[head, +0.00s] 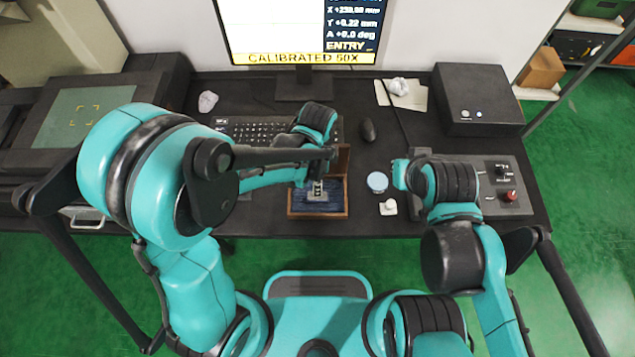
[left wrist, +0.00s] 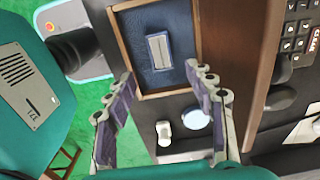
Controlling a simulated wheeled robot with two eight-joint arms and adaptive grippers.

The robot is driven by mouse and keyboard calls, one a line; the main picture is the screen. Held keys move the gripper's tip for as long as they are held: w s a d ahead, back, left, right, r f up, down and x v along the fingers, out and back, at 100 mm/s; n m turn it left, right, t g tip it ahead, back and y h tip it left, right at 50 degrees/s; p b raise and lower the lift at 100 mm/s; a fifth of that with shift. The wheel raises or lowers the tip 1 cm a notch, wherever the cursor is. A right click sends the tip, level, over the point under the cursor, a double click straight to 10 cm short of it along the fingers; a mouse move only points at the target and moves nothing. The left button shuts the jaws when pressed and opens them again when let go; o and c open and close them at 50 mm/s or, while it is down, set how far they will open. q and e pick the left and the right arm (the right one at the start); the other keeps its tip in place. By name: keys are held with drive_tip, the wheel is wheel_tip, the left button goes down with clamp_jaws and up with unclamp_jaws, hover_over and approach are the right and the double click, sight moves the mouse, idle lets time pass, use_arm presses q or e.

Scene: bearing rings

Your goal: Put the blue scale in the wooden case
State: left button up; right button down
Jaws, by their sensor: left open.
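The wooden case (left wrist: 122,30) lies open in the left wrist view, with a dark blue lining; it also shows on the desk in the head view (head: 292,213). A small block with a pale face and blue-grey edges, apparently the blue scale (left wrist: 158,50), lies inside it on the lining. My left gripper (left wrist: 162,88) is open, its fingers apart with nothing between them, just above the case. In the head view my left arm partly covers the case. My right arm's hand end is right of the case; its fingers cannot be made out.
A round pale-blue disc (head: 377,182) and a small cream piece (head: 388,207) stand right of the case. A keyboard (head: 255,130), a mouse (head: 368,131) and a monitor (head: 298,30) are behind. A control box (head: 508,192) and a black box (head: 477,98) stand at the right.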

use_arm(q)
drive_tip(key=s+a+r+n+t, duration=0.2)
drive_tip(key=a+r+n+t, duration=0.1)
drive_tip(key=a+r+n, duration=0.5)
drive_tip(key=s+a+r+n+t, duration=0.3)
drive_tip(key=a+r+n+t, duration=0.1)
drive_tip(key=a+r+n, duration=0.4)
drive_tip(key=shift+a+r+n, duration=0.4)
drive_tip(key=shift+a+n, duration=0.5)
drive_tip(key=shift+n, duration=0.1)
drive_tip(key=shift+s, duration=0.1)
